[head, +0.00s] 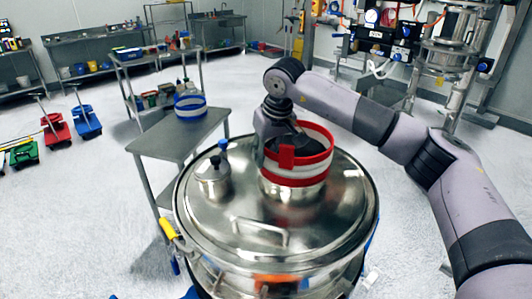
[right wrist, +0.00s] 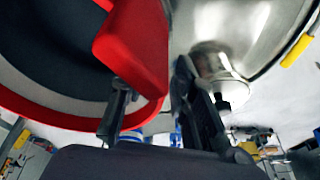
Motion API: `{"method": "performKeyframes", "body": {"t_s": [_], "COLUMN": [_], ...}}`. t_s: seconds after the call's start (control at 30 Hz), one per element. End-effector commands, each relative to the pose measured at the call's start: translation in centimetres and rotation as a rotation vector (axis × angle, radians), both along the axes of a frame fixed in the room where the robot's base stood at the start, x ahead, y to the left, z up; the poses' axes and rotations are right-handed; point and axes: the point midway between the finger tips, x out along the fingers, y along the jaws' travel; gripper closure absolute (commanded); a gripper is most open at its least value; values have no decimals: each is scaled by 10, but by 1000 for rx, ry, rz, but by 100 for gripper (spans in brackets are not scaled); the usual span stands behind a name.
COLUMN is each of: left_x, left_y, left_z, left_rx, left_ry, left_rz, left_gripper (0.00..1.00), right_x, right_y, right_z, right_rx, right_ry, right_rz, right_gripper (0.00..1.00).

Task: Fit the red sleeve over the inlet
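The red sleeve (head: 310,166), a ring with red bands and a pale band, stands roughly upright at the inlet (head: 292,191), the short steel collar on the round lid. The collar's lower part shows below it; I cannot tell how far the sleeve sits over it. My right gripper (head: 272,130) is at the sleeve's left side, its fingertips hidden there. In the right wrist view, my right gripper (right wrist: 152,85) has its fingers apart, one by the sleeve's red tab (right wrist: 137,45) and one outside the ring, with a visible gap. My left gripper is not in view.
The steel lid (head: 335,215) carries a small capped port (head: 212,175) and a handle (head: 262,232). A side table (head: 165,146) at left holds a blue-banded ring (head: 190,106). A yellow clamp handle (head: 167,228) is on the vessel's left edge.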

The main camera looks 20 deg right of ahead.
Motion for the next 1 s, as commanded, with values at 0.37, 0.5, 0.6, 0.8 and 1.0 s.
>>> {"method": "performKeyframes", "body": {"t_s": [0.37,0.5,0.6,0.8,1.0], "left_x": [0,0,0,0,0], "left_y": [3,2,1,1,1], "left_z": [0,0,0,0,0], "left_rx": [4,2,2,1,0], "left_ry": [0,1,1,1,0], "left_rz": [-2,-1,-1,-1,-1], "left_gripper": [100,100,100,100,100], "right_x": [-1,-5,-11,-24,-32], "right_y": [0,-1,-3,-5,-7], "right_z": [3,22,42,83,108], "right_rx": [-1,1,0,0,0], "right_ry": [0,-3,-5,-4,-1], "right_rz": [0,0,0,1,0], "right_gripper": [72,72,72,72,72]}}
